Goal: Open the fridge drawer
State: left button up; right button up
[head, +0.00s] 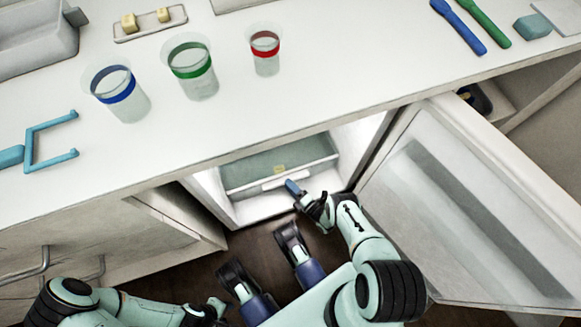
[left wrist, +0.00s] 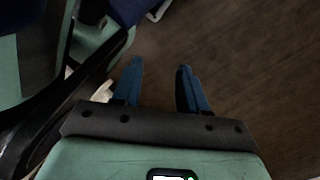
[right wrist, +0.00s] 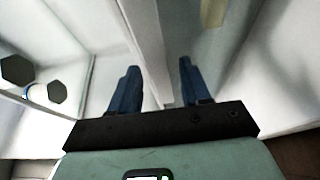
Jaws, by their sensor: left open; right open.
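The fridge drawer (head: 270,165) is a grey-green translucent bin with a pale front, inside the lit fridge under the counter. It looks pushed in. Its white handle bar (head: 286,179) is on the front. My right gripper (head: 292,187) reaches into the fridge opening at this handle. In the right wrist view its blue fingers (right wrist: 158,82) are open, with a white bar (right wrist: 145,40), apparently the handle, running between them; contact cannot be told. My left gripper (head: 217,308) is low over the floor; in the left wrist view its fingers (left wrist: 160,82) are open and empty.
The fridge door (head: 450,210) stands wide open to the right. A cabinet with handles (head: 95,240) is to the left. The white counter (head: 340,90) above carries blue-, green- and red-banded cups (head: 190,68) and utensils (head: 470,25). Dark floor (head: 260,245) lies before the fridge.

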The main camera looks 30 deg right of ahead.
pick_arm(q)
jog(key=shift+s, duration=0.1)
pick_arm(e)
jog(key=shift+w, duration=0.1)
grip_shut()
